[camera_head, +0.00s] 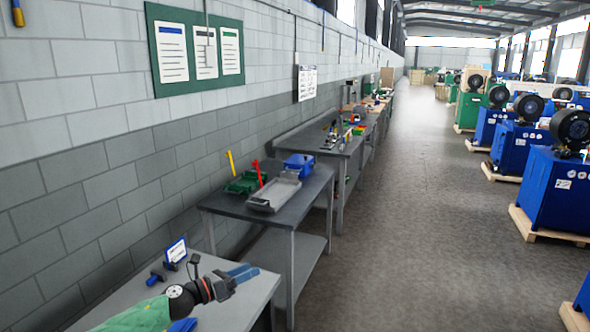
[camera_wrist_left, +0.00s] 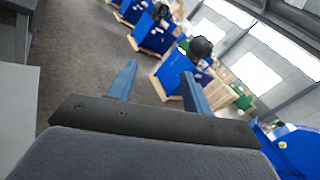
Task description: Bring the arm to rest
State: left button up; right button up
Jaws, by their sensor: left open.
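My left gripper (camera_head: 243,272) shows in the head view over the right end of the nearest grey table, its arm coming in from the lower left. Its two blue fingers point right. In the left wrist view the fingers of this gripper (camera_wrist_left: 157,85) stand apart with nothing between them. Behind them are the floor and blue machines. My right gripper is in neither view.
The nearest table (camera_head: 253,295) holds a small framed card (camera_head: 176,250) and a blue item (camera_head: 156,277). A further table (camera_head: 290,215) carries a grey tray (camera_head: 274,193), a green bin (camera_head: 244,183) and a blue box (camera_head: 299,163). Blue machines (camera_head: 555,192) line the right. The aisle (camera_head: 425,220) between is clear.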

pick_arm(q)
jog(key=s+a+f+n+g+y, duration=0.15)
jog(key=s+f+n+y, duration=0.35)
jog(key=s+f+n, duration=0.5)
jog(key=s+a+f+n+y, duration=0.25)
jog(key=s+n+y, duration=0.4)
jog(key=n, duration=0.65)
jog(key=s+a+f+n+y, duration=0.1)
jog(key=s+f+n+y, duration=0.2)
jog(key=s+f+n, duration=0.65)
jog(key=s+a+f+n+g, duration=0.1)
jog(key=s+n+g, duration=0.25)
jog(key=s, duration=0.55)
jog(key=s+a+f+n+g, duration=0.15)
jog(key=s+n, duration=0.25)
jog(key=s, duration=0.5)
jog(key=s+d+f+g+b, duration=0.1)
jog(key=f+b, duration=0.4)
jog(key=f, duration=1.9)
jog(key=s+d+f+g+b, duration=0.2)
jog(key=s+f+b, duration=0.2)
jog(key=f, duration=2.1)
jog(key=shift+d+b, duration=0.2)
jog(key=shift+b, duration=0.3)
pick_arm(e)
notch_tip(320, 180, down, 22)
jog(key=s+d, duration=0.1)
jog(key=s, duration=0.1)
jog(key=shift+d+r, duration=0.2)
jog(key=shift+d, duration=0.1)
